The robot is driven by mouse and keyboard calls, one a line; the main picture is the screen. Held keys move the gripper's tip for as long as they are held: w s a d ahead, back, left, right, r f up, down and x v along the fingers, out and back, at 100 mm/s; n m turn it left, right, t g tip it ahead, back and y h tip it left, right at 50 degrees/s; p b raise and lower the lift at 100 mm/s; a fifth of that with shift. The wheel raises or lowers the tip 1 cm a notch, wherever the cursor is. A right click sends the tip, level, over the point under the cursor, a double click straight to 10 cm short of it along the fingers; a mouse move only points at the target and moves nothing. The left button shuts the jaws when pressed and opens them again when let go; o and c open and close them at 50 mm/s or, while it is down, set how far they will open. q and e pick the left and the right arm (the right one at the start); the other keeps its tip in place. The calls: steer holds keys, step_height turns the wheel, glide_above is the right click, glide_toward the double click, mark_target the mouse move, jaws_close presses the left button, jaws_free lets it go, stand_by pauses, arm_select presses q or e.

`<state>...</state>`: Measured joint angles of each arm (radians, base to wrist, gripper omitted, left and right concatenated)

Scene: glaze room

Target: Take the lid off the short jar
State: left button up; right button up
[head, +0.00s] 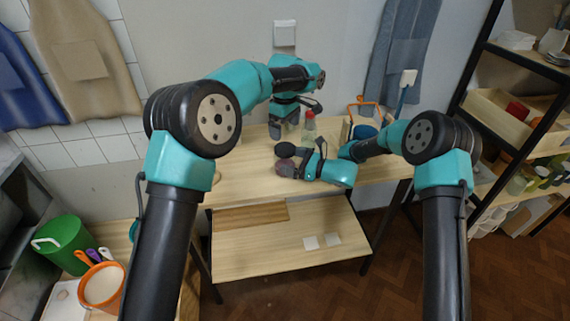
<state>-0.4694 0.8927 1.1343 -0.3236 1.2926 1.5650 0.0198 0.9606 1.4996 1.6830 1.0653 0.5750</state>
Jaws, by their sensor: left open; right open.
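A small dark maroon rounded thing (285,168), perhaps the short jar, is on the table at the tip of my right gripper (295,165). A black round thing (286,151) shows just behind it; I cannot tell whether it is the lid or whether it sits on the jar. My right gripper is open, low over the table and pointing left, with its fingers close around or beside the maroon thing; contact cannot be told. My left gripper (283,132) is open and points down behind the black thing, apart from it and apparently empty.
A clear bottle with a red cap (309,124) stands right of my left gripper. An orange-handled carrier (364,103) and a blue round thing (365,131) are at the back right. A green bucket (64,245) is far left.

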steer(key=shift+x, duration=1.25)
steer(key=shift+c, duration=0.3)
